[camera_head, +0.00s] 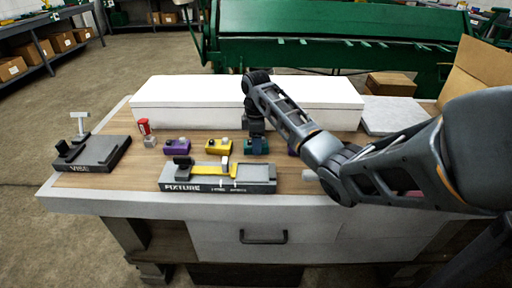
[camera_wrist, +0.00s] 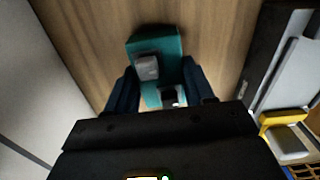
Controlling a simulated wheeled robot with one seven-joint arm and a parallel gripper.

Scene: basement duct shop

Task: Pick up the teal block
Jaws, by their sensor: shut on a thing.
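The teal block (camera_wrist: 152,45) is between the two fingers of my gripper (camera_wrist: 160,92) in the wrist view. It has a grey square piece on top and wood tabletop around it. My gripper is shut on the block. In the head view the teal block (camera_head: 249,147) is partly hidden under my gripper (camera_head: 256,137), which points down from above. Whether the block touches the table cannot be told.
A yellow block (camera_head: 218,147) and a purple block (camera_head: 178,146) stand to the left. The fixture (camera_head: 205,188) lies in front, with a yellow piece in it. A black vise (camera_head: 92,154) is at the left. A long white box (camera_head: 190,100) stands behind. Bare wood (camera_head: 130,180) shows between vise and fixture.

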